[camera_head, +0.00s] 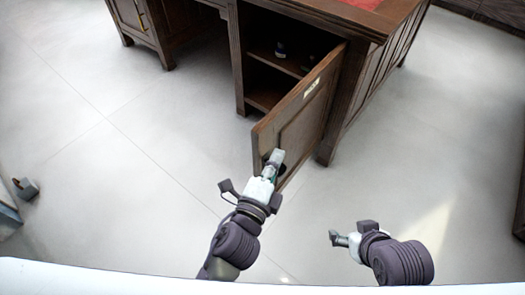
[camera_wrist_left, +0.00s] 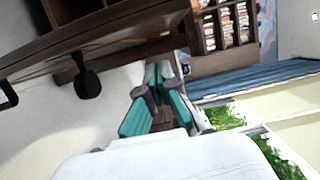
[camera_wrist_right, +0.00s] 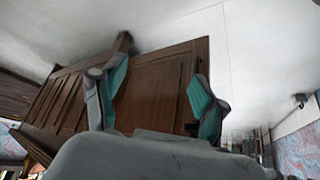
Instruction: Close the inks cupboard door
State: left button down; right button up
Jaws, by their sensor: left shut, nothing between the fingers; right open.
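The cupboard door (camera_head: 308,118) is a brown wooden panel with a small pale label near its top. It stands wide open, swung out from the desk toward me. My left gripper (camera_head: 275,160) is shut and empty at the door's free edge, low in the head view. I cannot tell whether it touches the door. In the left wrist view the shut fingers (camera_wrist_left: 158,85) are beside the door's edge (camera_wrist_left: 100,35). My right gripper (camera_head: 338,238) is open and empty over the floor, right of the door; its fingers also show in the right wrist view (camera_wrist_right: 155,95).
The desk (camera_head: 385,45) with a red top stands behind the door. Inside the open cupboard, a small dark bottle (camera_head: 280,50) stands on a shelf. The pale floor is clear around the grippers.

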aim_at(262, 154)
pick_arm(q)
jog(key=shift+w+a, duration=0.45)
jog(key=shift+a, duration=0.35)
jog(key=shift+w+a, duration=0.4)
jog(key=shift+a, duration=0.35)
jog(key=shift+a, duration=0.1)
